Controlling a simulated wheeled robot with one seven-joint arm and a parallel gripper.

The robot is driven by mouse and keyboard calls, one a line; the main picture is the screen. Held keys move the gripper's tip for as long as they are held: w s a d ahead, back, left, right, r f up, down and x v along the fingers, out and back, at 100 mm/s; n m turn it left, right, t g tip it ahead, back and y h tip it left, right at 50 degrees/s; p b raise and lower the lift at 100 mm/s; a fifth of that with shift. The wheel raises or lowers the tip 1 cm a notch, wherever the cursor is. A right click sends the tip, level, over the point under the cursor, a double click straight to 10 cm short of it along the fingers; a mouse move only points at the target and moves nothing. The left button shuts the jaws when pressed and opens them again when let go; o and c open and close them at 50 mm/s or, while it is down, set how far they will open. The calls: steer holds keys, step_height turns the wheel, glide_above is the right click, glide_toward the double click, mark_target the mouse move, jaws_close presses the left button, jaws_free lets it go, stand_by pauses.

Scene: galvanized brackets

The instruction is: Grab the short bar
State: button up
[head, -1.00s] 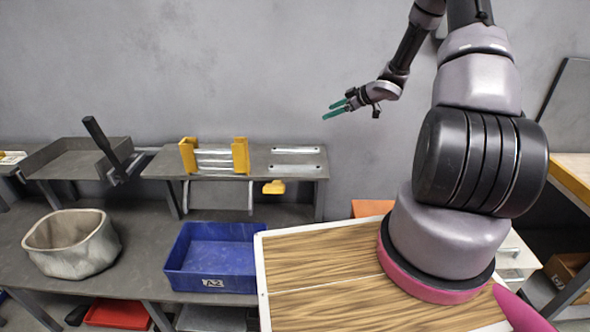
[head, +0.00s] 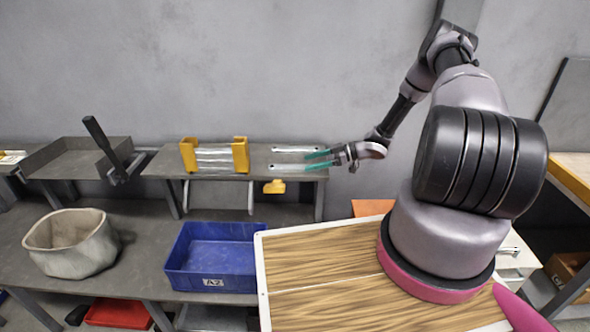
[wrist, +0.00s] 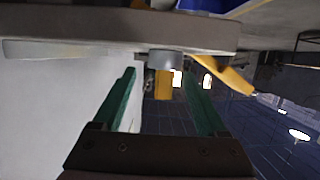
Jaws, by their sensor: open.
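Two flat silvery bars lie on the raised grey shelf in the head view, a rear bar (head: 292,150) and a front bar (head: 288,167), with dark holes near their ends. They look about equal in length, so I cannot tell which is the short bar. More bars (head: 214,160) lie between the two yellow uprights (head: 240,155) of a holder. My gripper (head: 316,160) has green fingers, open and empty, at the shelf's right end, near the right ends of the two loose bars. In the wrist view my gripper (wrist: 161,78) is open, with the shelf edge across the top.
The raised shelf (head: 255,160) stands at the back of the dark bench. A yellow part (head: 274,187) hangs under its front edge. A blue bin (head: 212,258) and a beige basket (head: 72,245) stand in front. A grey tray with a black-handled tool (head: 104,145) is left.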

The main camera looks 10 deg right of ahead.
mark_target(297, 166)
steer(key=x, duration=0.5)
steer(key=shift+f, duration=0.25)
jaws_close()
